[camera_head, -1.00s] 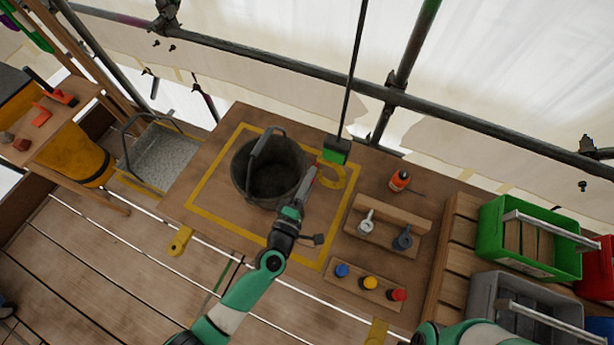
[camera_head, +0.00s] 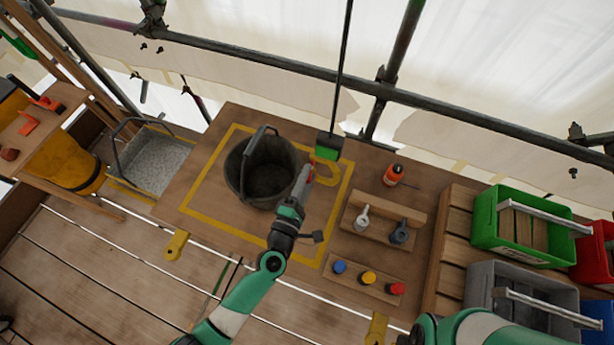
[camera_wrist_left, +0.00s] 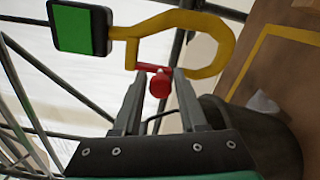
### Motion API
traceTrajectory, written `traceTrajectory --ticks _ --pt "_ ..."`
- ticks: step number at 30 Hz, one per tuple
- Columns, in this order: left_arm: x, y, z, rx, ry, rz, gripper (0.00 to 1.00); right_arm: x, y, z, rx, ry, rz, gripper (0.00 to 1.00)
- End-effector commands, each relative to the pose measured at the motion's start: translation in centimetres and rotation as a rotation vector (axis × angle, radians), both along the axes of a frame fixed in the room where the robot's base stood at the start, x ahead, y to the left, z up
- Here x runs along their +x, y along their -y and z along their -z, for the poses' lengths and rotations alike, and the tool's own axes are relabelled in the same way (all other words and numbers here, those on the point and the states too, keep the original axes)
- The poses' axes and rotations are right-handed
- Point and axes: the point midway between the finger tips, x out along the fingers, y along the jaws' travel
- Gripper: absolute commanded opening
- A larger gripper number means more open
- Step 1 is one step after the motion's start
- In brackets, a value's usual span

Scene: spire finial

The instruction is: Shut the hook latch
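The yellow hook (camera_head: 327,174) hangs below a green-faced block (camera_head: 328,147) on a dark line, just right of the bucket. In the left wrist view the hook (camera_wrist_left: 222,38) curves from the block (camera_wrist_left: 80,30) around to the right. A red latch with a round knob (camera_wrist_left: 159,86) sits at the hook's mouth; I cannot tell whether it closes the mouth. My left gripper (camera_wrist_left: 159,75) has its fingers apart, one on each side of the red knob, with small gaps seeming to show. In the head view the left gripper (camera_head: 306,174) is beside the hook. My right gripper is out of view.
A dark bucket (camera_head: 236,170) with a raised handle stands close left of my left gripper. An orange bottle (camera_head: 393,176), a wooden holder (camera_head: 386,238) and a strip with coloured knobs (camera_head: 366,281) are to the right. Scaffold bars run behind.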

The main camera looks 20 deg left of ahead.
Motion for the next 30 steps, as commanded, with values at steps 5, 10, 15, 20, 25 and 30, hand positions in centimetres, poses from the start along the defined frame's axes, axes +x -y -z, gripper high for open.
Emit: traceTrajectory --ticks 5,10,15,20,25,30 --pt "0.0 0.0 0.0 0.001 0.0 0.0 0.61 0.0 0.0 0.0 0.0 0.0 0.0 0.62" --pt "0.0 0.0 0.0 0.002 -0.001 0.0 0.61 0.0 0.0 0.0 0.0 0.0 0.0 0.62" --pt "-1.3 0.0 0.0 0.002 -0.003 0.002 0.61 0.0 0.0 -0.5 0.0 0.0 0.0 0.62" --pt "-4.8 0.0 0.0 0.002 -0.004 0.003 0.61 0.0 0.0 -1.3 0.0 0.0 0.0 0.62" --pt "-8.8 -0.2 0.0 0.003 -0.003 0.003 0.61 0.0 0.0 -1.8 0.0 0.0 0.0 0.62" --pt "-11.1 -0.2 0.0 0.002 -0.001 0.002 0.61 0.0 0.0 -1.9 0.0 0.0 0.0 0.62"
